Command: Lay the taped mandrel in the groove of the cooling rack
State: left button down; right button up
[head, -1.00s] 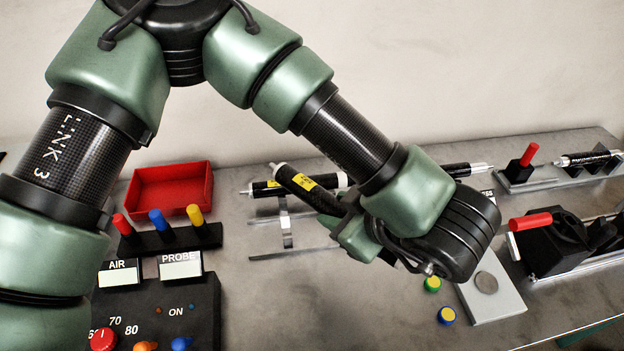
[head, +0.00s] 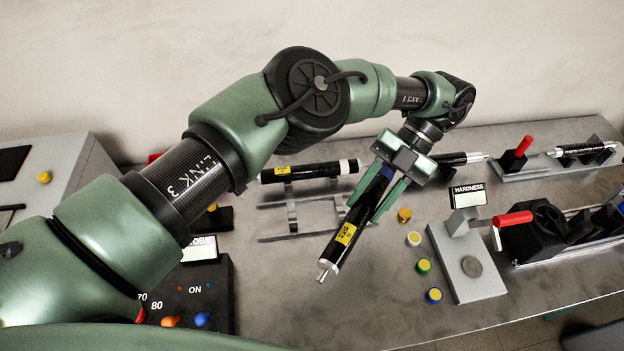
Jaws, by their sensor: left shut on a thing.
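My left gripper (head: 384,192) is shut on a black mandrel (head: 355,222) with a yellow label and a bare metal tip. The mandrel is tilted, its labelled end pointing down and left toward the camera, and it appears held above the table. The cooling rack (head: 292,217) seems to be the grey rail frame behind and left of it. Another black mandrel (head: 308,171) with a yellow label and a white band lies across the rack's back part. The held mandrel and gripper cover the rack's right end. My right gripper is not in view.
A hardness tester (head: 470,268) with a grey base and red-handled clamps (head: 515,218) stand on the right. Several coloured caps (head: 423,266) lie between the mandrel and the tester. A control box (head: 205,290) is at lower left. The front middle table (head: 340,310) is clear.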

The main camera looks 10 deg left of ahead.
pick_arm(q)
jog(key=n+h, duration=0.1)
jog(key=n+g+h, duration=0.1)
jog(key=shift+w+n+p, duration=0.3)
jog(key=shift+w+a+f+n+g+h+p, duration=0.1)
jog(key=shift+w+n+g+h+p, duration=0.1)
jog(key=shift+n+h, duration=0.35)
jog(key=shift+w+n+g+h+p, duration=0.1)
jog(key=shift+n+h+p, duration=0.1)
jog(key=shift+n+h, duration=0.35)
jog(key=n, duration=0.1)
jog(key=n+h+p, duration=0.1)
jog(key=h, duration=0.1)
jog(key=shift+w+a+n, duration=0.3)
jog(key=shift+w+n, duration=0.05)
jog(key=shift+n, duration=0.05)
jog(key=w+a+f+n+t+h+p, duration=0.2)
jog(key=a+f+n+t+h+p, duration=0.1)
jog(key=n, duration=0.6)
jog(key=w+a+f+n+t+h+p, duration=0.2)
jog(key=a+f+n+t+h+p, duration=0.2)
jog(key=a+n+t+h+p, duration=0.1)
jog(key=a+n+t+h, duration=0.1)
jog(key=a+n+t, duration=0.1)
jog(key=a+n, duration=0.1)
jog(key=shift+w+a+f+n, duration=0.25)
jog(key=shift+w+f+n, duration=0.1)
jog(key=shift+n, duration=0.35)
jog(key=shift+r, duration=0.1)
